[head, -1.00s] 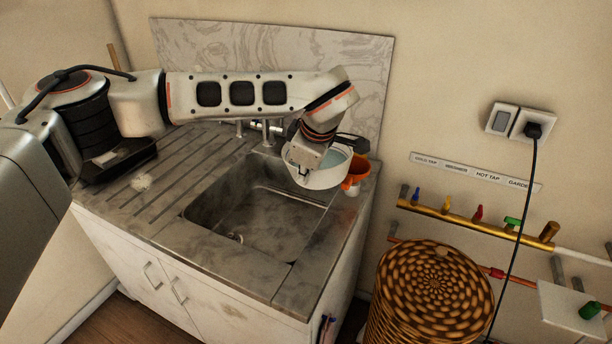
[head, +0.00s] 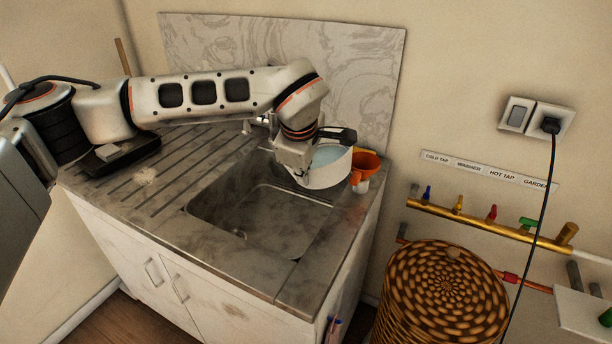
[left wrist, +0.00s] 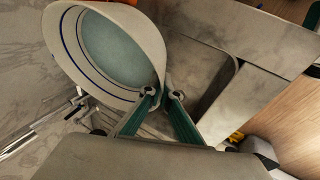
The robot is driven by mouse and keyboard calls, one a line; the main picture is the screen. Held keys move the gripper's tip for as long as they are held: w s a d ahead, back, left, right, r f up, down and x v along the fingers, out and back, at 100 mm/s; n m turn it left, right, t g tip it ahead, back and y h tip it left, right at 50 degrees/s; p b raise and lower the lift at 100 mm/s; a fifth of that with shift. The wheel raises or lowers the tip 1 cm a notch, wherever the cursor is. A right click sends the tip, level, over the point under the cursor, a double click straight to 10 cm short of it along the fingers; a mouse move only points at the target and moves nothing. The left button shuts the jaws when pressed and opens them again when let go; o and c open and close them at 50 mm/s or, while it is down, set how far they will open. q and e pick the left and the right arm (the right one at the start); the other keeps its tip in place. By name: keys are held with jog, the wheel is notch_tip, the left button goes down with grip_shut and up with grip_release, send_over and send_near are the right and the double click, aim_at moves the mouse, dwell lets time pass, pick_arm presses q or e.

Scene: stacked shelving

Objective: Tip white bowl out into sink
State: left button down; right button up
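The white bowl (head: 335,176) is at the back right of the sink (head: 262,215), partly over the basin's edge. It looks about upright, with pale blue-green contents inside. In the left wrist view the bowl (left wrist: 150,38) shows its open mouth and a dark blue line inside. My left gripper (head: 301,178) is at the bowl's left side. In the left wrist view its fingertips (left wrist: 163,94) are close together, with the bowl's rim between them. The bowl hides part of the sink's back right corner. My right gripper is in neither view.
An orange funnel-like cup (head: 366,162) stands close to the bowl's right. A tap (head: 262,121) is behind the sink, partly hidden by my arm. A wicker basket (head: 440,295) stands at the right.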

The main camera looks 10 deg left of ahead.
pick_arm(q)
jog(key=shift+a+f+h+b, duration=0.25)
jog(key=shift+f+h+b, duration=0.15)
jog(key=shift+b, duration=0.15)
jog(key=a+f+h+b, duration=0.3)
jog(key=f+b, duration=0.2)
jog(key=f, duration=0.5)
jog(key=shift+s+n+t+b, duration=0.25)
jog(key=shift+n+t+b, duration=0.15)
dwell(1.5)
jog(key=shift+a+f, duration=0.1)
jog(key=shift+a, duration=0.05)
